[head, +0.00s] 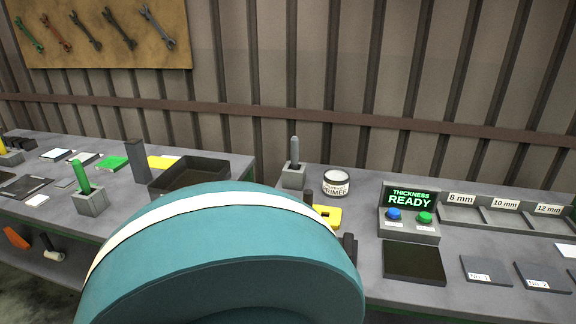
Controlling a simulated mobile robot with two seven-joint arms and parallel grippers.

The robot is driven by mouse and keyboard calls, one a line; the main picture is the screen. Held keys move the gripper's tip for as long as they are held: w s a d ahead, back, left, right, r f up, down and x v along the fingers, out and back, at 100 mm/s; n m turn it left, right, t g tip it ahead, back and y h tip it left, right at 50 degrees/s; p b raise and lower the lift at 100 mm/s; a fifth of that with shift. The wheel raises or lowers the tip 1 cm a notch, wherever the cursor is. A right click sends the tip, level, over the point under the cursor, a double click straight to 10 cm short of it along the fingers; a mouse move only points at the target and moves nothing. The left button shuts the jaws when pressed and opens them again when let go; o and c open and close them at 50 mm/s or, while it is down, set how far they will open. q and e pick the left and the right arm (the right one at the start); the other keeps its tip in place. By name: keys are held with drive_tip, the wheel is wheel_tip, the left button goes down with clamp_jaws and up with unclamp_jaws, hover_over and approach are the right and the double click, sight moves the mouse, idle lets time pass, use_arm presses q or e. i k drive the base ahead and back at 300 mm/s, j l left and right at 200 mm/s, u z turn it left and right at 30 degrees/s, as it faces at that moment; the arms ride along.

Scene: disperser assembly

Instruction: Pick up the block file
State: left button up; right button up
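I cannot tell for sure which thing is the block file. A grey rod-like tool (295,150) stands upright in a small grey block holder (293,176) near the middle of the bench. A green-handled tool (81,176) stands in a similar grey holder (91,202) on the left bench. A dark upright block (138,162) stands behind it, by the tray. Neither of my grippers can be made out. A large teal rounded shape with a white band (215,255) fills the lower middle and hides part of the benches.
A dark open tray (160,190) sits on the left bench. A primer jar (336,183), a yellow object (327,216), and a thickness gauge reading READY (409,211) are on the right bench. Labelled bins (474,216), a dark plate (414,263) and numbered plates (486,270) are farther right.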

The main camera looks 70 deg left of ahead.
sight(348, 242)
drive_tip(key=u, duration=1.9)
drive_tip(key=z, duration=4.9)
drive_tip(key=k+j+z, duration=0.35)
drive_tip(key=k+z, duration=0.15)
drive_tip(key=k, duration=0.1)
